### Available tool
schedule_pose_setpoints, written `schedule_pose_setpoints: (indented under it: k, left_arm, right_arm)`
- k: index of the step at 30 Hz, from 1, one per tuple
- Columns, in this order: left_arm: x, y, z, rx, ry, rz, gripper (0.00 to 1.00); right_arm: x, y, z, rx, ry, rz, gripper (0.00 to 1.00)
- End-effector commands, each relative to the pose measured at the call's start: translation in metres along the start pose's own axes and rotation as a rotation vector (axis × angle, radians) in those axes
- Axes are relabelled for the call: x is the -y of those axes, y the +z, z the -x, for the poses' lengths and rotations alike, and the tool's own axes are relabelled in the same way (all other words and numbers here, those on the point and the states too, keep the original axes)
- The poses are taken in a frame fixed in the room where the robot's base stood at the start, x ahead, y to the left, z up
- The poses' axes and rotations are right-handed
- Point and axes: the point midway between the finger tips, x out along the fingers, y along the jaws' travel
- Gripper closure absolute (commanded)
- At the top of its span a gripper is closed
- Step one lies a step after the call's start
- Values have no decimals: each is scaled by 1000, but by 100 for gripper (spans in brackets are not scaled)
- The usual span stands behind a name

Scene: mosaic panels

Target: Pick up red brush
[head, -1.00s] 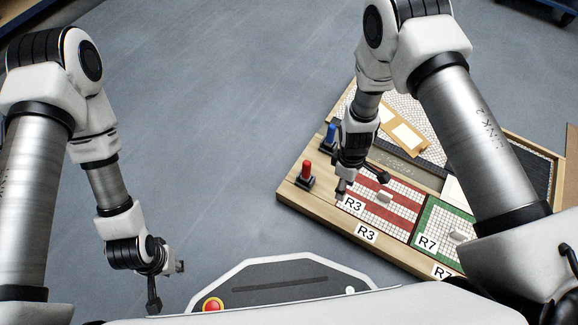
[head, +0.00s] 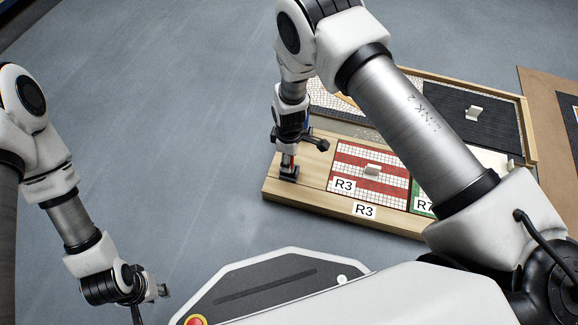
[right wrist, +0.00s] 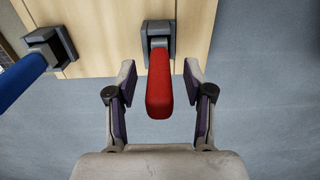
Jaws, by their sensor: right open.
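The red brush (right wrist: 159,88) stands in a dark grey holder (right wrist: 158,38) on the wooden board. My right gripper (right wrist: 160,84) is open, with one finger on each side of the red handle and a gap visible on both sides. In the head view, my right gripper (head: 303,144) is over the board's left end and hides most of the red brush (head: 288,160). The holder's base (head: 289,172) shows below it. My left gripper (head: 160,291) hangs at the lower left over bare floor, away from the board; its jaws are too small to read.
A blue brush (right wrist: 20,80) stands in a holder left of the red one in the right wrist view. Right of the red brush, a red-and-white mosaic panel (head: 350,155) with a pale handle lies in the board. Open grey floor lies left of the board.

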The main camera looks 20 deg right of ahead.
Motion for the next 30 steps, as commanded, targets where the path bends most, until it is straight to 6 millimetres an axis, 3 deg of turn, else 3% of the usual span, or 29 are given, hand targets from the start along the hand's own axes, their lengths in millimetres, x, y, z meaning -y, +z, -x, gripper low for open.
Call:
schedule_pose_setpoints:
  k: [3, 7, 8, 20, 30]
  left_arm:
    - [0, 0, 2, -1, 0, 0, 69]
    - [0, 0, 2, -1, 0, 0, 69]
    - [0, 0, 2, -1, 0, 0, 69]
    - [0, 0, 8, 0, 0, 0, 69]
    - [-1, 2, 60, 6, 1, -9, 69]
  right_arm:
    - [0, 0, 2, 0, 1, 0, 51]
    - [0, 0, 2, 0, 0, 0, 98]
    - [0, 0, 2, 0, 0, 0, 100]
    - [0, 0, 10, 0, 0, 0, 100]
    - [-1, 0, 87, 0, 2, 1, 100]
